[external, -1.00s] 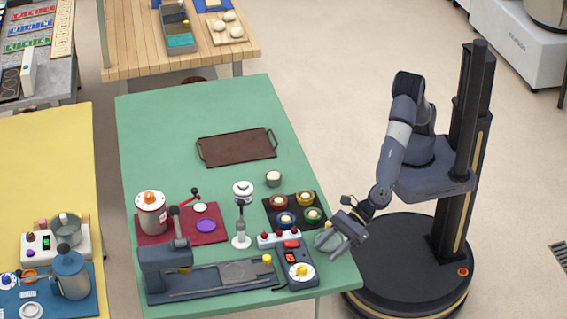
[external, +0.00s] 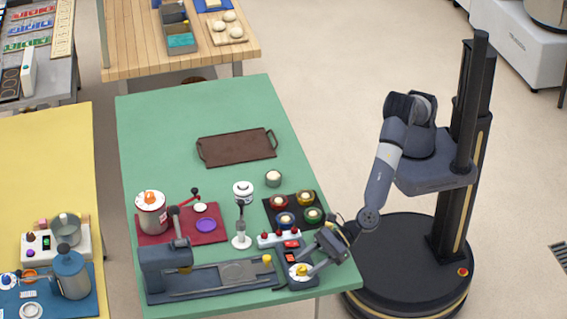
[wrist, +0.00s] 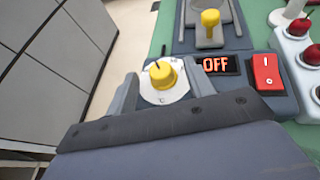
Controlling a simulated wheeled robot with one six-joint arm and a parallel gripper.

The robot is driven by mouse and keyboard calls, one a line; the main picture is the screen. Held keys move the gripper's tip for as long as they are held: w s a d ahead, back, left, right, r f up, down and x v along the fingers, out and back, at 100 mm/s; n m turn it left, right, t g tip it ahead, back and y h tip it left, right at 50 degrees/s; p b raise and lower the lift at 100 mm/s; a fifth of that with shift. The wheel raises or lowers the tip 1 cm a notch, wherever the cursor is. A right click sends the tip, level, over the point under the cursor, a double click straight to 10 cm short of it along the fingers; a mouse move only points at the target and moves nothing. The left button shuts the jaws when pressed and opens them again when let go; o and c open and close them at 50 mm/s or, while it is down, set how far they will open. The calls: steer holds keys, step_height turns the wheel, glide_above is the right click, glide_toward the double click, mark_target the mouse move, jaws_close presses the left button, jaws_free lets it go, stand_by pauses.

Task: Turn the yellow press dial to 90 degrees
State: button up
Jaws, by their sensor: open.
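The yellow press dial (wrist: 163,75) sits on a white round scale on the dark control box (wrist: 262,103). Its dark pointer mark is at the top in the wrist view. My gripper (wrist: 162,82) is open, with one finger on each side of the dial; I cannot tell whether they touch it. In the external view my gripper (external: 312,262) reaches down over the dial (external: 301,269) and partly hides it. A display (wrist: 217,65) on the box reads OFF. A red switch (wrist: 266,72) is right of it.
The grey press (external: 165,258) lies left of the box, with a yellow knob (wrist: 210,18) on its slide. A white strip with red buttons (external: 278,240) and a tray of coloured cups (external: 268,214) are close by. The green table's (external: 225,105) far end is clear.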

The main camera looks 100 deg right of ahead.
steer(key=shift+w+a+f, duration=0.1)
steer(key=shift+w+f, duration=0.15)
steer(key=shift+w, duration=0.3)
steer(key=shift+c, duration=0.2)
steer(key=c, duration=0.9)
